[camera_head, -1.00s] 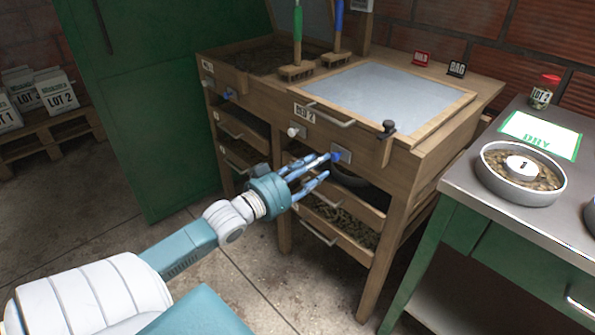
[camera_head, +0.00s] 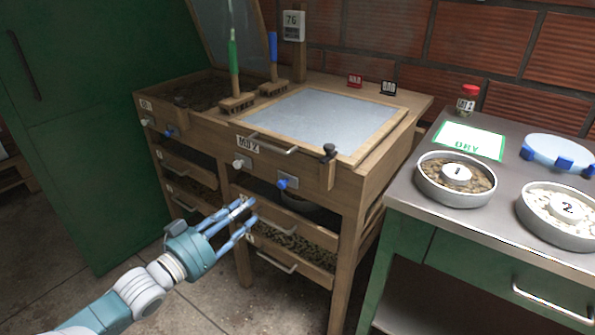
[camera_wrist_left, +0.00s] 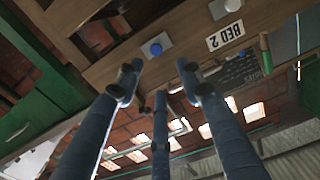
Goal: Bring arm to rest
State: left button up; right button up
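My left gripper (camera_head: 245,217) is in front of the wooden cabinet labelled BED 2, below and left of its blue knob (camera_head: 283,184). Its three blue-grey fingers are spread apart with nothing between them, and they look clear of the knob. The wrist view shows the same fingers (camera_wrist_left: 158,85) open and empty, with the blue knob (camera_wrist_left: 153,49) and the BED 2 label (camera_wrist_left: 226,37) beyond them. My right gripper is in neither view.
The cabinet (camera_head: 345,200) has open lower trays with handles close to the gripper. A green-framed steel table (camera_head: 405,218) on the right holds round pans (camera_head: 457,196) and a red-capped jar (camera_head: 466,99). A green cabinet (camera_head: 90,150) stands left. Some floor shows below the gripper.

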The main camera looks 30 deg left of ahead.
pick_arm(q)
jog(key=shift+f, duration=0.1)
